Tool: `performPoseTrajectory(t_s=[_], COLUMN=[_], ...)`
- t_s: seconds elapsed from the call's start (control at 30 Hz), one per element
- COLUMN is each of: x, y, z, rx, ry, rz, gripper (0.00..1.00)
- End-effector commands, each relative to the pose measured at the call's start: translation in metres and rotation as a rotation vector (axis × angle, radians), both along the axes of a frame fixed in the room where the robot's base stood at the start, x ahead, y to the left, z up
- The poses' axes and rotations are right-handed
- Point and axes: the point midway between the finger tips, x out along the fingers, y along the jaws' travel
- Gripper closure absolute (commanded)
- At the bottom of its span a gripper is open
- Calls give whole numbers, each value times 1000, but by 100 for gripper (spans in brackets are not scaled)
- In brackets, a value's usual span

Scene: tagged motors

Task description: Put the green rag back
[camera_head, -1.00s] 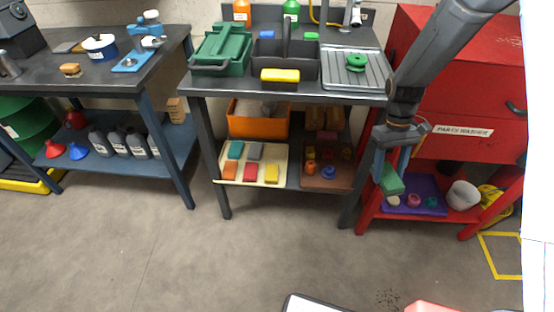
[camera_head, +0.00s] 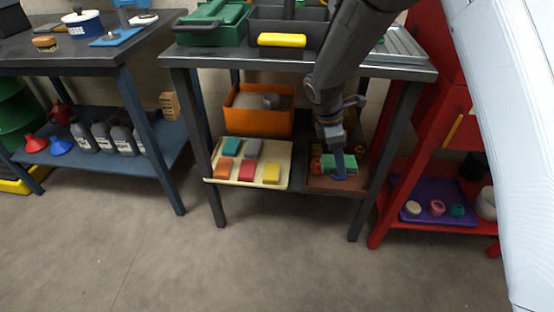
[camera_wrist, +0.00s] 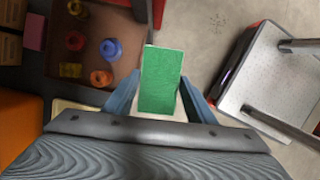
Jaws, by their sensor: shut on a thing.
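The green rag (camera_wrist: 160,80) is a flat rectangular block between the two blue fingers of my gripper (camera_wrist: 158,98) in the wrist view. My gripper (camera_head: 334,165) is shut on it. In the head view the green rag (camera_head: 347,162) shows in front of the brown tray (camera_head: 325,184) under the middle bench. I cannot tell its height above that tray. The cream tray (camera_head: 284,184) lies to the left, with several folded pieces in teal, grey, orange, red and yellow on it. The fingers and wrist hide part of the brown tray.
An orange bin (camera_head: 258,121) stands behind the cream tray on the lower shelf. The bench top (camera_head: 200,58) and its front leg (camera_head: 385,160) are close to my arm. A purple tray (camera_head: 460,216) with small round things lies right on the red stand. The floor in front is clear.

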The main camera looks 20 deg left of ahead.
Motion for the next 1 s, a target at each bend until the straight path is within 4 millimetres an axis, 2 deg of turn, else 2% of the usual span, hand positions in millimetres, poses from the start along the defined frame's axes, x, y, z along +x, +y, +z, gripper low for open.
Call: performPoseTrajectory(t_s=[0.03, 0.27, 0.5, 0.8, 1.0], x=[3, 11, 16, 12, 6], y=[11, 55, 110, 182, 216], z=[-12, -40, -74, -113, -129], rx=[1, 2, 2, 3, 3], ry=[-1, -2, -3, -4, -3], rz=[60, 358, 718, 1181, 1403], gripper=[68, 68, 68, 68, 68])
